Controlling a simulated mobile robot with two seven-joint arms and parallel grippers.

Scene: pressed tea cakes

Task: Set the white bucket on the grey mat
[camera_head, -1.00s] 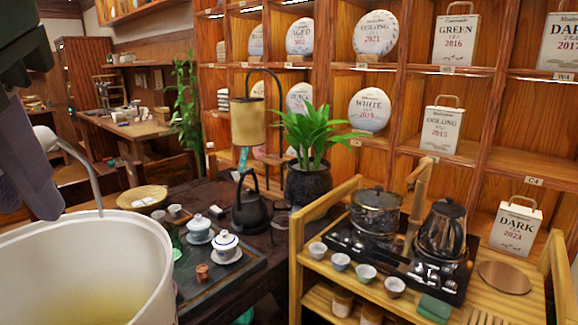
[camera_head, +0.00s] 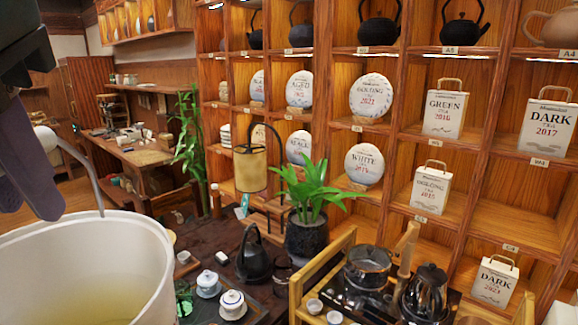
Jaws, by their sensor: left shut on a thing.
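The white bucket (camera_head: 140,255) fills the lower left of the head view, close to me. Its rim is open toward me and something yellowish shows inside. A thin metal handle rises from its rim to a pale grip. My left gripper (camera_head: 42,150) comes in at the left edge and is shut on the bucket's handle, so the bucket hangs under it. The gripper's upper part is dark and cut off by the frame. My right gripper is not in view. I do not see the grey mat.
A dark tea table (camera_head: 215,253) with lidded cups and a black kettle (camera_head: 253,258) lies just beyond the bucket. A wooden cart (camera_head: 325,278) with pots stands at lower right. A potted plant (camera_head: 306,235) and tall shelves (camera_head: 480,175) stand behind. Some floor shows at far left.

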